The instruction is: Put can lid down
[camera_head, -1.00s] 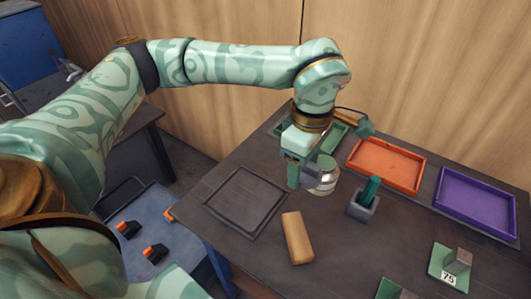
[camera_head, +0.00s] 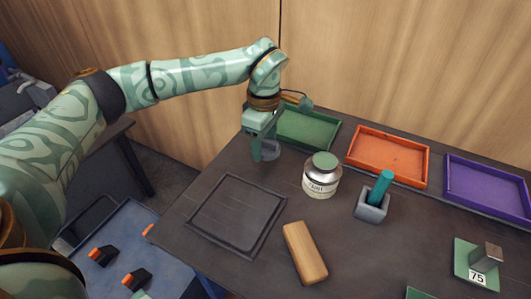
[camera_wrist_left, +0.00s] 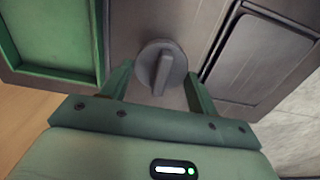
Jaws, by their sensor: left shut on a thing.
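My left gripper (camera_head: 262,149) is shut on the can lid, a grey disc, just left of the paint can and close above the dark table; I cannot tell whether the lid touches the table. In the left wrist view the can lid (camera_wrist_left: 162,67) has a raised bar across it and sits between the fingers (camera_wrist_left: 158,88). The paint can (camera_head: 320,181) stands upright on the table, silver with a white label and a green top, apart from the gripper. My right gripper is not in view.
A green tray (camera_head: 308,140) lies right behind the gripper, with orange (camera_head: 387,173) and purple (camera_head: 486,207) trays to its right. A dark square frame (camera_head: 277,231) lies in front of the gripper. A wooden block (camera_head: 305,254) and a grey holder (camera_head: 371,211) with a teal peg stand nearer.

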